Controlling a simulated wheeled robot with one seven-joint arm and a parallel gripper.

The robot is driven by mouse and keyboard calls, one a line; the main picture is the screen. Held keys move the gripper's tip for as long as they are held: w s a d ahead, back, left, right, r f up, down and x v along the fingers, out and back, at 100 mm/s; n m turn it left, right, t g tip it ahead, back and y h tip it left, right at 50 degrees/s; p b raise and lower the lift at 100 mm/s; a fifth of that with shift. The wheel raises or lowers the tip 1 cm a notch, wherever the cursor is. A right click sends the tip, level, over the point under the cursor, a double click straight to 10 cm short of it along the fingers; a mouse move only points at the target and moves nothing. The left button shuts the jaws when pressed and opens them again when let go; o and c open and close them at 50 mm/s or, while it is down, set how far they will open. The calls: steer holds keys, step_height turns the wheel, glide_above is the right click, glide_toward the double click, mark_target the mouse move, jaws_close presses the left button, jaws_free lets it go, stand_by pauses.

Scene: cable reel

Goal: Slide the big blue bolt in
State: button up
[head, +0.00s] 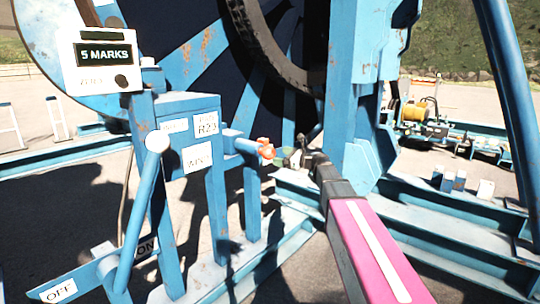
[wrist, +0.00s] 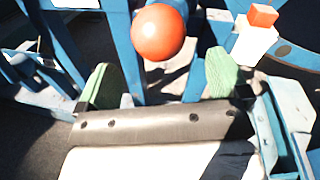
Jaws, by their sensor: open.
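The big blue bolt (head: 247,146) lies level at the top of the blue frame beside the reel, with an orange knob (head: 266,149) on its right end. My gripper (head: 291,157) is just right of the knob and points toward it. In the wrist view the orange ball knob (wrist: 158,33) is beyond and roughly between the two green fingertips of my open gripper (wrist: 162,80). The fingers are apart from each other and nothing is held. The bolt's shaft behind the knob is mostly hidden there, and I cannot tell how deep it sits.
The big reel (head: 205,60) stands behind the frame. A display box (head: 98,60) reads "5 MARKS". A lever with a white knob (head: 157,141) stands at left by OFF and ON labels. A thick blue post (head: 358,90) rises close behind my arm. An orange cube (wrist: 263,16) shows at upper right.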

mark_target(269, 154)
steer(key=x, duration=0.7)
steer(key=shift+s, duration=0.1)
steer(key=shift+c, duration=0.2)
steer(key=c, duration=1.2)
steer(key=x, duration=0.3)
steer(key=w+x, duration=0.1)
steer(key=x, duration=0.3)
steer(key=w+d+x, duration=0.1)
steer(key=x, duration=0.2)
steer(key=shift+w+a, duration=0.1)
steer(key=shift+a, duration=0.25)
steer(key=o, duration=1.2)
steer(key=shift+a, duration=0.1)
steer(key=shift+o, duration=0.2)
steer(key=v, duration=1)
steer(key=shift+d, duration=0.4)
